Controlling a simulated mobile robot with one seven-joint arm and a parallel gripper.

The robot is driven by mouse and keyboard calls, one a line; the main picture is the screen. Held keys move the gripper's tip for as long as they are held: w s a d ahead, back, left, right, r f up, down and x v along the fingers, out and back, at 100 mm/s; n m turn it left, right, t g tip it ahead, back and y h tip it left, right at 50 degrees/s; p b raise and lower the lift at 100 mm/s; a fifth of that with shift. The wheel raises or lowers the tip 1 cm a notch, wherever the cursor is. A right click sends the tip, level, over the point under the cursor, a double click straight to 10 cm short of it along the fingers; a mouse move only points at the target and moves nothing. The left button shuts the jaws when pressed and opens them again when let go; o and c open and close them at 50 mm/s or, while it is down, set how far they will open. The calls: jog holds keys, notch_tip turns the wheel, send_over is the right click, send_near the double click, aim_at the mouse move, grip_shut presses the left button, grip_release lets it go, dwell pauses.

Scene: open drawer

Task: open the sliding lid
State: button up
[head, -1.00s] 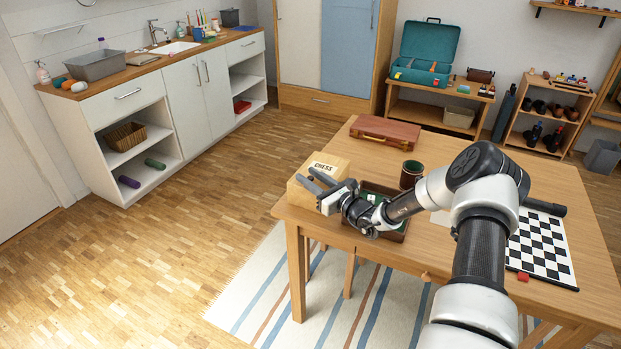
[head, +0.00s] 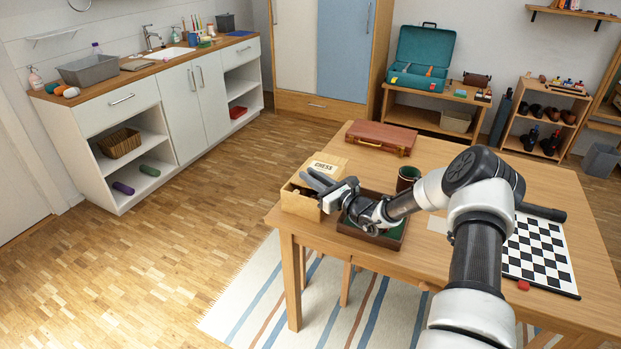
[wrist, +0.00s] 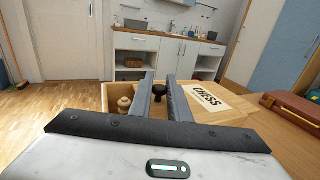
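A wooden chess box (head: 297,205) sits at the table's near left corner. Its sliding lid (head: 327,164), with a CHESS label, is shifted toward the back right, so the near part of the box is uncovered. The lid also shows right of the fingers in the wrist view (wrist: 206,97). My gripper (head: 308,174) is over the opening, fingers parted and nothing visibly held. Whether the right finger (wrist: 177,100) touches the lid's edge I cannot tell.
A dark cup (head: 407,177), a brown case (head: 381,137) and a chessboard (head: 541,250) are also on the table. Open floor lies left of the table.

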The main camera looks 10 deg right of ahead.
jog(key=o, duration=0.4)
jog(key=shift+s, duration=0.1)
jog(key=p+v, duration=0.2)
jog(key=v, duration=1.5)
jog(key=shift+s, duration=0.2)
jog(key=shift+o, duration=0.2)
